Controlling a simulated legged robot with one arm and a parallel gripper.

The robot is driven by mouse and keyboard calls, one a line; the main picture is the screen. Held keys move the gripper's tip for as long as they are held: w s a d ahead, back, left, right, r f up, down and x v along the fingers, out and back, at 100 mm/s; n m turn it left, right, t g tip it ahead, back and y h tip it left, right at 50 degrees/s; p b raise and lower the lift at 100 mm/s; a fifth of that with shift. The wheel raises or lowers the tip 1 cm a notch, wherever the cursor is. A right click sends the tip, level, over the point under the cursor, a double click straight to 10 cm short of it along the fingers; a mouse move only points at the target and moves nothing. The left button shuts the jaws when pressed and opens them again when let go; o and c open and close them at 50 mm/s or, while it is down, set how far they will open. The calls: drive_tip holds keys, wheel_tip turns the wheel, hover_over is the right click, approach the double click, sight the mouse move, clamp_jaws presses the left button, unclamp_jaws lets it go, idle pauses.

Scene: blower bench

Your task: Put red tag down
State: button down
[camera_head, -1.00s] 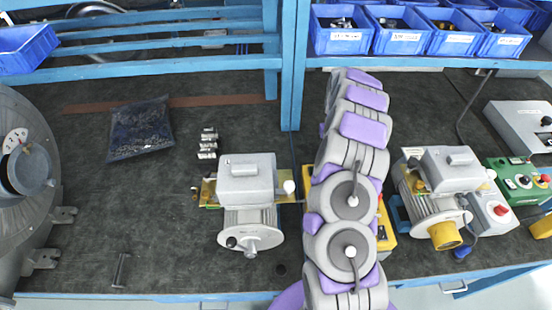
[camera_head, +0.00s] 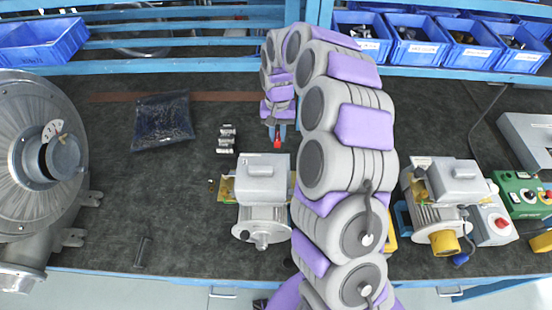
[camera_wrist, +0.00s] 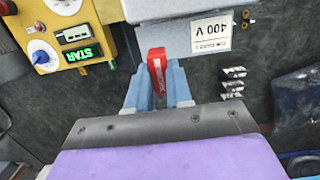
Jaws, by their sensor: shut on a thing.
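The red tag (camera_head: 277,142) is between the fingertips of my gripper (camera_head: 277,131), just behind the grey motor unit (camera_head: 263,190) in the head view. In the wrist view the red tag (camera_wrist: 157,72) stands out from between the blue fingers of my gripper (camera_wrist: 158,88), which is shut on it. White lettering shows on the tag. The grey box with a "400 V" label (camera_wrist: 212,34) lies just ahead of the tag in the wrist view. I cannot tell whether the tag touches the box or the bench.
Several small metal parts (camera_head: 227,138) and a bag of dark parts (camera_head: 163,121) lie left of my gripper. A yellow control box (camera_wrist: 75,35) shows in the wrist view. A second motor unit (camera_head: 437,200) stands at right.

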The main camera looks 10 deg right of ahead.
drive_tip(key=shift+s+a, duration=0.1)
drive_tip(key=shift+a, duration=0.15)
drive_tip(key=shift+f, duration=0.35)
wheel_tip(320, 180, down, 9)
drive_tip(key=shift+b, duration=0.4)
drive_tip(key=c, duration=1)
unclamp_jaws()
drive_tip(key=shift+f, duration=0.1)
